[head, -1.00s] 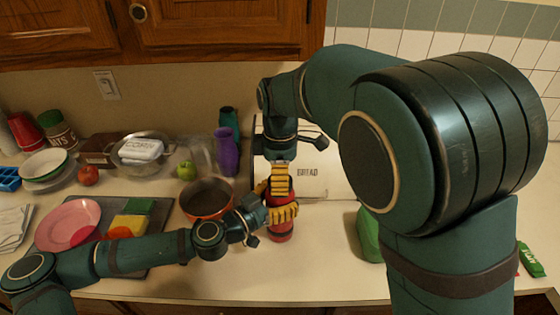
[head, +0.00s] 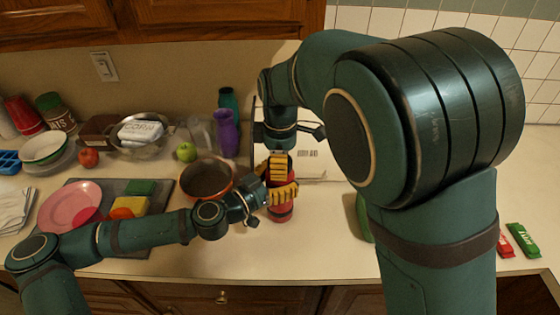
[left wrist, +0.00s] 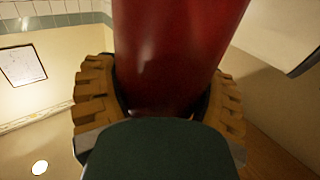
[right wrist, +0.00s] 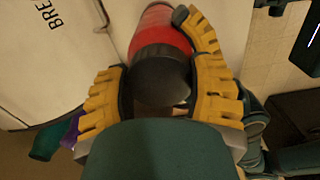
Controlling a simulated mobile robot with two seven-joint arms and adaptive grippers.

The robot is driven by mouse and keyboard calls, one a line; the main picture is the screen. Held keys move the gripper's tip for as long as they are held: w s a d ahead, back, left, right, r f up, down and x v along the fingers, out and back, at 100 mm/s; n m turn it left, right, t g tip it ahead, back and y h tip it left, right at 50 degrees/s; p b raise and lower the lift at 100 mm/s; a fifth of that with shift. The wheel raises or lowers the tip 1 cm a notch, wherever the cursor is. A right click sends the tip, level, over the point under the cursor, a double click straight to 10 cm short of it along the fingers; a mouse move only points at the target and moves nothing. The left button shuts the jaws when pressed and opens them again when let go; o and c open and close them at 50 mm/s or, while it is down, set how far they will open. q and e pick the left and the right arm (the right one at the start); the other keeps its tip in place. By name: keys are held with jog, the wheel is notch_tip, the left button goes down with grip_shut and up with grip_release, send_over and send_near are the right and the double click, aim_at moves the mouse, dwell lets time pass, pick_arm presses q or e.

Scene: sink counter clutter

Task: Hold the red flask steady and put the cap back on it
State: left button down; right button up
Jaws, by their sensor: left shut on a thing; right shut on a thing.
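The red flask (head: 281,212) stands upright on the counter in front of the bread box. My left gripper (head: 282,193) is shut around its body from the left side. In the left wrist view the red body (left wrist: 175,55) fills the space between the yellow fingers. My right gripper (head: 279,168) points down just above the left one. In the right wrist view it is shut on the dark cap (right wrist: 160,76), which is in line with the flask's red top (right wrist: 160,32). Cap and flask look touching or nearly so; I cannot tell whether the cap is seated.
An orange-rimmed pot (head: 207,180) stands close to the left of the flask. A purple bottle (head: 225,132) and the bread box (head: 312,160) are behind. A green object (head: 363,217) lies to the right, partly hidden by my right arm. The front counter strip is clear.

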jog(key=m, duration=1.5)
jog(key=shift+m, duration=0.3)
jog(key=m, duration=0.5)
jog(key=shift+m, duration=0.4)
jog(key=o, duration=1.4)
jog(key=shift+c, duration=0.2)
notch_tip(320, 180, up, 12)
